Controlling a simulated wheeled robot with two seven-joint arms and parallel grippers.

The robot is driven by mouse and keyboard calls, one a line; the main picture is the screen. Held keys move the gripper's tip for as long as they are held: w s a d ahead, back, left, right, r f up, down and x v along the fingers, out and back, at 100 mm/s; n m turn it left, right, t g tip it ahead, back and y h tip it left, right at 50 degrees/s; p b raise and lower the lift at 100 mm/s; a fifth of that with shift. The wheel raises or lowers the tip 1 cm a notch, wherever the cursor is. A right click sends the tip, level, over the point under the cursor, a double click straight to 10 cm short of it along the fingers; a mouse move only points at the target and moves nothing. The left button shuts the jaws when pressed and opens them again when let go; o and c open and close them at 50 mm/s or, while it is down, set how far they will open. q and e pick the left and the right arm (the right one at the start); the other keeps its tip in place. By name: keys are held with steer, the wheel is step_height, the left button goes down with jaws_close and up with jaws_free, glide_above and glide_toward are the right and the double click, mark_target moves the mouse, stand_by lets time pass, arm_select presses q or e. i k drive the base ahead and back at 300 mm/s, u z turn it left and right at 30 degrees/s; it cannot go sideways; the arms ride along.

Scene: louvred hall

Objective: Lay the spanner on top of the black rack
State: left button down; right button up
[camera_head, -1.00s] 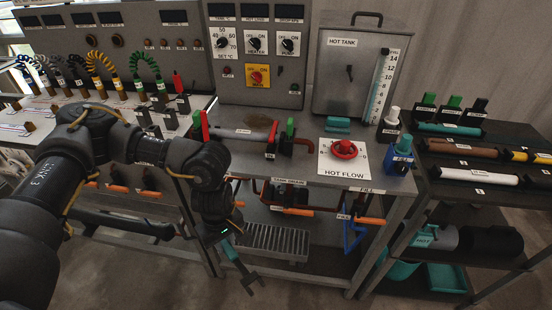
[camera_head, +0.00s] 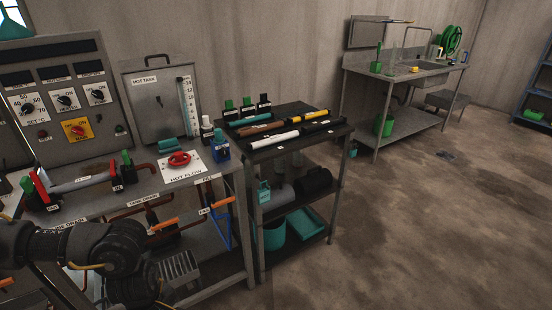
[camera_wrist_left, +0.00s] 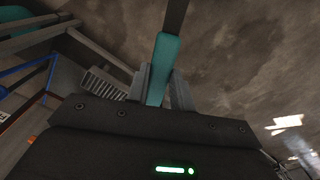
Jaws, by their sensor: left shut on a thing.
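The spanner (camera_wrist_left: 161,62) has a teal grip and a dark shaft that runs out of the top of the left wrist view. My left gripper (camera_wrist_left: 162,88) is shut on the teal grip, with the floor behind the shaft. In the head view only my left arm's dark links show at the lower left; the gripper and spanner are out of that view. The black rack (camera_head: 270,152) stands at the middle, right of the steel bench. Its top carries several tubes, including a white tube (camera_head: 274,139) and a yellow one (camera_head: 308,115). My right gripper is not in view.
Small green-topped and black blocks stand along the rack's back left. Bare floor lies right of the rack. A sink table (camera_head: 405,76) stands further back.

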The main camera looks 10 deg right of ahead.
mark_target(285, 108)
steer(key=z, duration=0.15)
steer(key=k, duration=0.45)
steer(key=z, duration=1.2)
steer(key=i, duration=1.1)
steer(key=z, duration=0.45)
steer(key=i, duration=1.1)
steer(key=u, duration=1.1)
steer(key=i, duration=0.8)
steer(key=u, duration=0.6)
